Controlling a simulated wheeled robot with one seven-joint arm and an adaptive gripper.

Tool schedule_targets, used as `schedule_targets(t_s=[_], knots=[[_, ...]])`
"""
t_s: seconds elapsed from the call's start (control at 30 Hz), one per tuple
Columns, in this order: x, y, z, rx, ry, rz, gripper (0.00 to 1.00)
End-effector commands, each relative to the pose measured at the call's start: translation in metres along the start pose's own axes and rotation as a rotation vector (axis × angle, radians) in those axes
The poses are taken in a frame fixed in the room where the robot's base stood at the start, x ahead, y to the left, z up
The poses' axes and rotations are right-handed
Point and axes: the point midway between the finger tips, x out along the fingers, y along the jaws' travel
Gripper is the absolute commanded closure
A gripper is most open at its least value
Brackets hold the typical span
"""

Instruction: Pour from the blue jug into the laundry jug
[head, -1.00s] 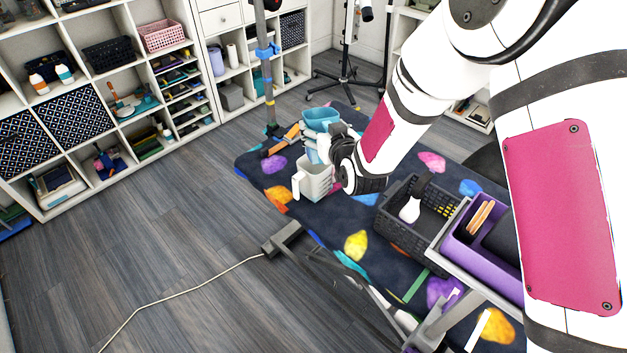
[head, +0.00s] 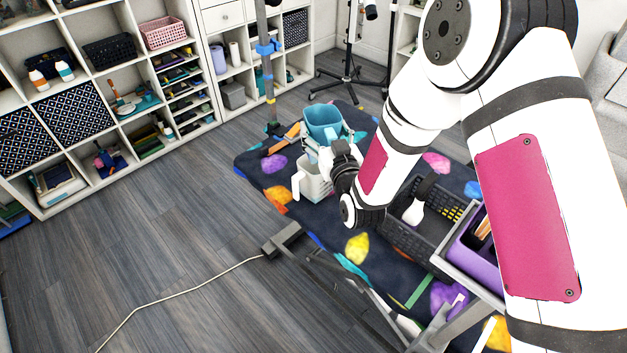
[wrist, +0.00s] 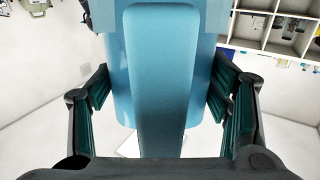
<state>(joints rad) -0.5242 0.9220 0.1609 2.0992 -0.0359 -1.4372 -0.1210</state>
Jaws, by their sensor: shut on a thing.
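The blue jug (head: 323,121) is held up by my gripper (head: 327,150) above the table, close to upright in the head view. In the wrist view the jug's blue handle (wrist: 161,75) fills the middle, with my gripper (wrist: 162,110) fingers on both sides of it. A white jug (head: 313,183) with its handle to the left stands on the dark patterned table cover, just below and beside the blue jug. It looks like the laundry jug. My gripper and the blue jug hide part of it. The inside of both jugs cannot be made out.
A black basket (head: 408,240) with a white bottle (head: 413,212) stands right of the jugs, beside a purple caddy (head: 479,262). A grooming post (head: 268,75) rises behind the jugs. Orange-handled tools (head: 285,138) lie left of them.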

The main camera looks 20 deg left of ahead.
Motion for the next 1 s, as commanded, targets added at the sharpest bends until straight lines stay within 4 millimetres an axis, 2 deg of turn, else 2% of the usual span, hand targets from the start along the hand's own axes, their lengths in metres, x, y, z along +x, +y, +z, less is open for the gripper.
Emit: schedule_targets(t_s=[0.1,0.5,0.87,1.0], knots=[[-0.011,-0.001,-0.009,0.000,0.002,0.001,0.67],[-0.041,-0.001,-0.026,0.000,0.002,0.001,0.67],[-0.041,0.001,-0.026,0.000,0.002,0.001,0.67],[-0.042,0.010,-0.029,0.001,0.003,0.010,0.67]])
